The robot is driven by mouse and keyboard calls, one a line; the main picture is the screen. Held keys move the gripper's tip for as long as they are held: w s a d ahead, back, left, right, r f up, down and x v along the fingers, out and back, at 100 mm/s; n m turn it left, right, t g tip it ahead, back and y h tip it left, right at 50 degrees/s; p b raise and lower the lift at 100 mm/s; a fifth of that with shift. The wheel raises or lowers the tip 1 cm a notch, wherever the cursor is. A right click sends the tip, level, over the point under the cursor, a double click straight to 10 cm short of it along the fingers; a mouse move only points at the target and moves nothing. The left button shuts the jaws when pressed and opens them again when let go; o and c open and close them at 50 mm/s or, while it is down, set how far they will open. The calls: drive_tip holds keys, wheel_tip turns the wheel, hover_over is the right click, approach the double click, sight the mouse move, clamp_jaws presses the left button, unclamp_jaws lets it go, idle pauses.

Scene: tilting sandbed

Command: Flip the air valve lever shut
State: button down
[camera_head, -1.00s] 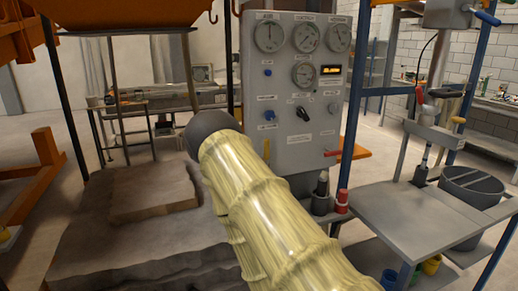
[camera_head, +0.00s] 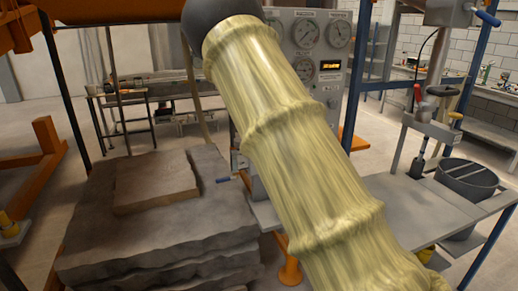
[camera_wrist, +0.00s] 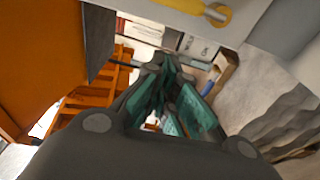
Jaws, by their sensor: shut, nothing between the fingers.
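My gripper (camera_wrist: 165,105) shows in the wrist view with its teal finger pads together and nothing between them. In the head view my sleeved arm hides it. A blue piece (camera_wrist: 204,66) in the wrist view, beside white labels partly reading "ON", may be the same thing. It lies beyond the fingers and to their right; contact cannot be seen. Whether the lever is open or shut is unclear.
The grey gauge panel (camera_head: 333,88) stands behind my arm, mostly covered. Stacked rock slabs (camera_head: 155,185) lie at left. A grey table (camera_head: 420,205) and bucket (camera_head: 468,182) stand at right. A yellow ringed piece (camera_wrist: 205,10) is near the wrist view's top. An orange frame (camera_wrist: 45,60) is at its left.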

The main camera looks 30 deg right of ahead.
drive_tip(key=shift+w, duration=0.1)
drive_tip(key=w+d+p, duration=0.4)
drive_tip(key=w+p, duration=0.2)
drive_tip(key=w, duration=0.2)
drive_tip(key=shift+d, duration=0.25)
idle(0.5)
drive_tip(key=shift+w, duration=0.15)
